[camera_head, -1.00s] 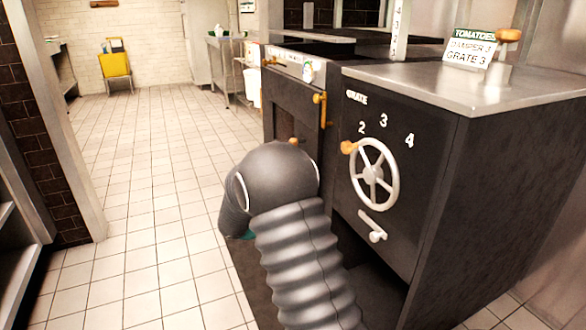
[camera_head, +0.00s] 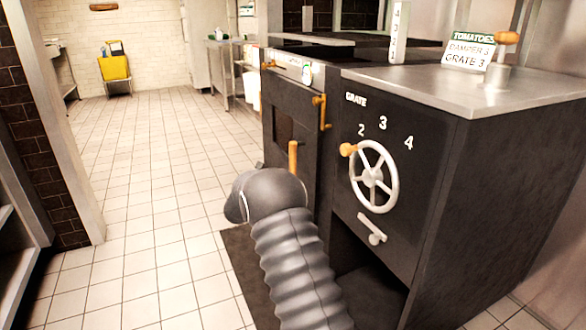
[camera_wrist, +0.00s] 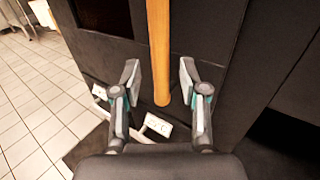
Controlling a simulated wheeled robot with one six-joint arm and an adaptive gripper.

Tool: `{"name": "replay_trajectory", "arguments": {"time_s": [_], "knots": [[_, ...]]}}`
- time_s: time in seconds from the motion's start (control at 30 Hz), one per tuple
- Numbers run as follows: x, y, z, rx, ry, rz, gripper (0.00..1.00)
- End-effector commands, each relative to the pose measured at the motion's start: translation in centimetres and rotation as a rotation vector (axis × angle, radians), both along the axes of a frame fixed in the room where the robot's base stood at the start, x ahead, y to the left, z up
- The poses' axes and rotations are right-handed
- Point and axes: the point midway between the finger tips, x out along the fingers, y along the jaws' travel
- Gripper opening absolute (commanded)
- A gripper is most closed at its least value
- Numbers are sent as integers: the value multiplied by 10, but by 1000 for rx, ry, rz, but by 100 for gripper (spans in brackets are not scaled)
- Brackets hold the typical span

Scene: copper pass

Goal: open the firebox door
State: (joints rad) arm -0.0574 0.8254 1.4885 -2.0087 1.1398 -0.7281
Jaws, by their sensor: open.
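The dark firebox door (camera_head: 288,140) is on the front of the black range, left of the grate wheel, and looks shut. Its upright wooden handle (camera_head: 293,156) shows just above my arm in the head view. In the wrist view the handle (camera_wrist: 160,50) runs down from the top edge and ends between the fingers of my gripper (camera_wrist: 160,85). The fingers are open, one on each side of the handle, with a gap on both sides. In the head view my arm hides the gripper and the lower part of the door.
A grate wheel (camera_head: 374,176) with a wooden knob and a small lever (camera_head: 371,228) are on the panel right of the door. A sign (camera_head: 470,50) stands on the steel top. Tiled floor (camera_head: 150,190) to the left is clear.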

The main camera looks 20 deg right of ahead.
Motion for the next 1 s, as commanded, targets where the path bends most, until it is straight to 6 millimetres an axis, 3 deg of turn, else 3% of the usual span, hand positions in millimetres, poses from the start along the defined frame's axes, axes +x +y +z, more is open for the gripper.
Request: {"name": "replay_trajectory", "arguments": {"time_s": [0.4, 0.9, 1.0], "knots": [[43, -55, -1, 2, -1, -2, 43], [51, -66, 0, 2, -1, 0, 43], [51, -66, 0, 2, -1, 0, 18]]}}
